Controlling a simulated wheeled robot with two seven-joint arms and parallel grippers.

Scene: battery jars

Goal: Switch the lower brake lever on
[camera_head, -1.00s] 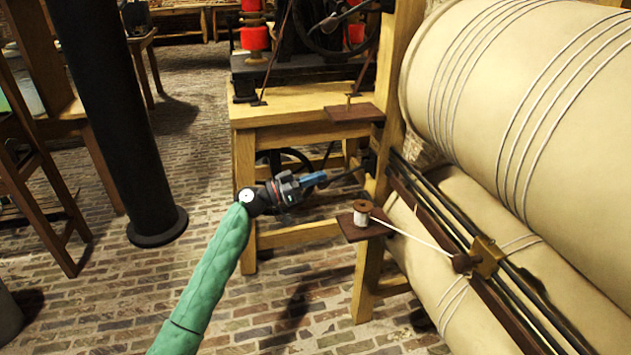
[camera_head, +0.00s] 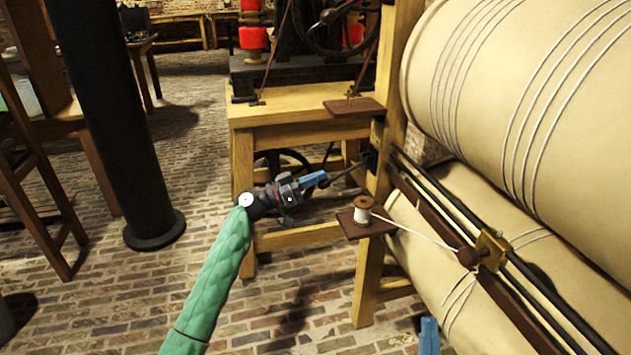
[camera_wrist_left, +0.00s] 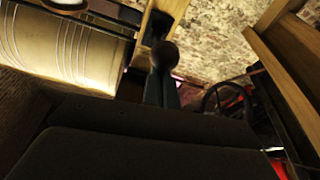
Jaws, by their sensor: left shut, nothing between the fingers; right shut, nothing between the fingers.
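The brake lever (camera_head: 347,174) is a dark rod sticking out to the left from the wooden post, between the upper and lower brown shelves. Its round dark knob (camera_wrist_left: 165,55) shows in the left wrist view right at my fingertips. My left gripper (camera_head: 318,179) is shut with nothing between its blue fingers, and its tips are at the lever's knob end. The fingers also show in the left wrist view (camera_wrist_left: 161,90); I cannot tell whether they touch the knob. My right gripper (camera_head: 428,335) shows only as blue shut fingertips at the bottom edge.
A brown shelf (camera_head: 355,107) is above the lever; a lower shelf (camera_head: 352,229) with a white thread spool (camera_head: 363,209) is below it. Large cream rollers (camera_head: 530,90) and a dark rail fill the right. A black column (camera_head: 130,130) stands left. Brick floor is open between.

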